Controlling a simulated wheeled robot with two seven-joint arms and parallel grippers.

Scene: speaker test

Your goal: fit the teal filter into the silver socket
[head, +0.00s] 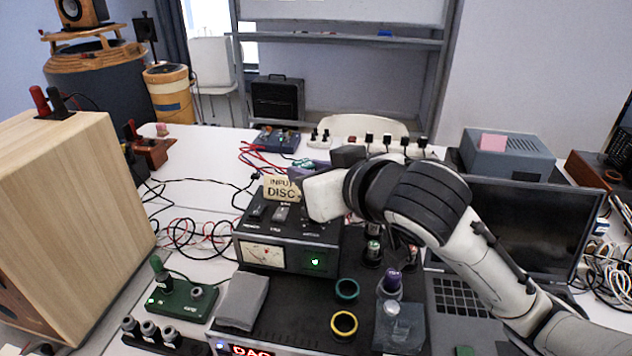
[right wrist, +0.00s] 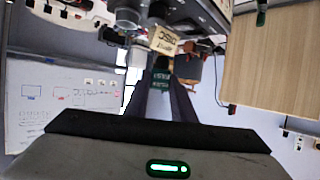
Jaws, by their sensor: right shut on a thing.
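My right gripper (head: 312,190) reaches in from the right over the black metered box (head: 288,245), close to the "INPUT DISC" tag (head: 282,188). In the right wrist view its two dark fingers (right wrist: 161,92) are shut on a small teal piece with pale markings, the teal filter (right wrist: 161,76). The filter is not clear in the head view, where the tag and hand crowd that spot. I cannot pick out the silver socket with certainty; small silver parts show on the box top. My left gripper is not in view.
A teal-green ring (head: 347,290) and a yellow ring (head: 344,325) lie on the dark surface in front. A grey cloth (head: 242,300) lies left of them. A wooden speaker (head: 75,200) stands at left, an open laptop (head: 510,230) at right. Loose cables run between.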

